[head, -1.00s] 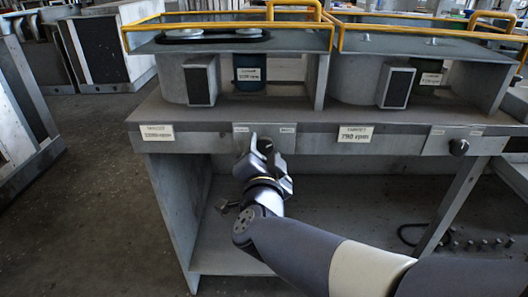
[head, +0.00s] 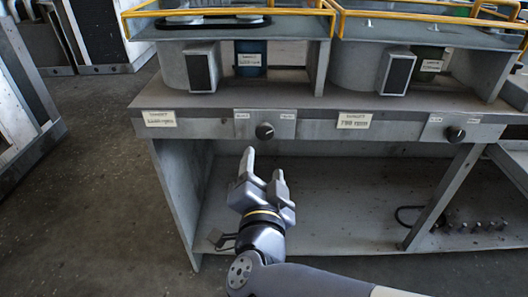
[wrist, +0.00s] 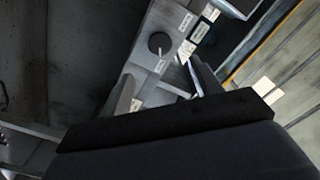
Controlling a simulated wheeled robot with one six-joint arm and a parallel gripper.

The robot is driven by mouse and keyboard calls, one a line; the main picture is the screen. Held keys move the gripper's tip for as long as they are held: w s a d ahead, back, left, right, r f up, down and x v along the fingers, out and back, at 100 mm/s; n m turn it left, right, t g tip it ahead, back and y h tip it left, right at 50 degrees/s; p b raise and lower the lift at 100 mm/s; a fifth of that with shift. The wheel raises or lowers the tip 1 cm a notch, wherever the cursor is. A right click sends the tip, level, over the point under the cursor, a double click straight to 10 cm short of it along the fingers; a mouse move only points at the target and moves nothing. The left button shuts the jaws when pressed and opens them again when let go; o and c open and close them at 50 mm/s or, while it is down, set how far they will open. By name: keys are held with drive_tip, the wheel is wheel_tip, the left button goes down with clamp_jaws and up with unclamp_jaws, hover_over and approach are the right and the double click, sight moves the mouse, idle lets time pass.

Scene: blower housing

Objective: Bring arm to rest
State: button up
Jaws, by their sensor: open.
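My gripper (head: 262,165) is open and empty in the head view, with its two fingers pointing up and away from me. It is in front of and below the bench's front panel, apart from the left black knob (head: 265,131). In the wrist view a dark round knob (wrist: 159,43) shows on a grey panel beyond the gripper.
The bench (head: 300,125) carries two blower housings with yellow rails (head: 230,12) on top. A right knob (head: 454,134) sits on the front panel. The lower shelf (head: 340,220) holds a cable and several small parts at the right. The floor (head: 110,200) at the left is clear.

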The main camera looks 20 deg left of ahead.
sight(265, 134)
drive_tip(key=shift+s+d, duration=0.1)
drive_tip(key=shift+s, duration=0.3)
drive_tip(key=b+x, duration=0.2)
drive_tip(key=x, duration=0.7)
drive_tip(key=shift+w+f+b, duration=0.1)
drive_tip(key=shift+w+b, duration=0.2)
drive_tip(key=shift+w, duration=0.65)
drive_tip(key=shift+s, duration=0.1)
